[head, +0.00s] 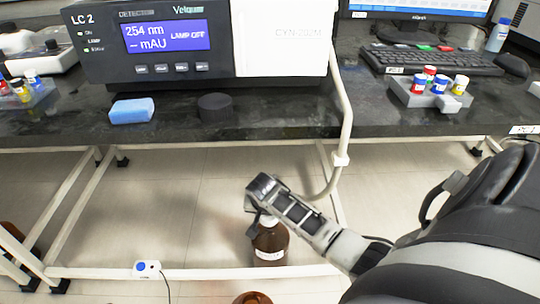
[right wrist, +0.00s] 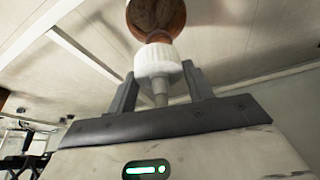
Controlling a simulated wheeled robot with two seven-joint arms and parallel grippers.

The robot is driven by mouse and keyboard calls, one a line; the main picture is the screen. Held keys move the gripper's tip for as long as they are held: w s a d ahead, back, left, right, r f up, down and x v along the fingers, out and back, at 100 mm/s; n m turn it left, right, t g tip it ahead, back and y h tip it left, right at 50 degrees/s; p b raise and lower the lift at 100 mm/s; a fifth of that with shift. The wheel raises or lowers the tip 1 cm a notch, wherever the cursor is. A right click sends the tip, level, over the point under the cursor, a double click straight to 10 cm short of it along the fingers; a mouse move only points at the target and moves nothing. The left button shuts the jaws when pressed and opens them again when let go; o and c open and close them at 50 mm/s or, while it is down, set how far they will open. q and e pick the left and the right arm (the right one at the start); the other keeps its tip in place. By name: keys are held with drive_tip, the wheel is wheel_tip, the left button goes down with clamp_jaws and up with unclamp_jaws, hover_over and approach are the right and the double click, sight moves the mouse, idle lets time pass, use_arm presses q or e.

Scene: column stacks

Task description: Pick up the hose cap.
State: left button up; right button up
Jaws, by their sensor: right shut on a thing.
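The hose cap (right wrist: 157,62) is white and ribbed, with a narrower grey-white stem. In the right wrist view it is between the two dark fingers of my right gripper (right wrist: 160,80), which is shut on it. The brown bottle (right wrist: 155,14) lies just beyond the cap, in line with it; I cannot tell whether the cap is seated or lifted off. In the head view the labelled brown bottle (head: 270,243) stands below the bench edge, and my right gripper (head: 258,212) is at its top, hiding most of the cap. My left gripper is not in view.
A white hose (head: 342,120) runs down from the detector unit (head: 160,40) past the bench edge towards my right gripper. A second brown bottle top (head: 252,298) shows at the bottom edge. A blue sponge (head: 132,111) lies on the bench.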

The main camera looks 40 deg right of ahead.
use_arm(q)
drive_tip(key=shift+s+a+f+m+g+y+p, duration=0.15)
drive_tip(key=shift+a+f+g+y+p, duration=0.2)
drive_tip(key=shift+p, duration=0.35)
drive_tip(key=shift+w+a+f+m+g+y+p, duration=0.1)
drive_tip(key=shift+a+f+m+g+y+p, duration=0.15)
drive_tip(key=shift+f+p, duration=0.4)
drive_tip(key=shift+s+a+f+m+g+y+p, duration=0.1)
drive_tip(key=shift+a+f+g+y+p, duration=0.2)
drive_tip(key=shift+p, duration=0.5)
use_arm(e)
drive_tip(key=s+a+r, duration=0.5)
drive_tip(key=s+a, duration=0.1)
drive_tip(key=a, duration=0.1)
drive_tip(key=shift+s+a, duration=0.2)
drive_tip(key=shift+a, duration=0.2)
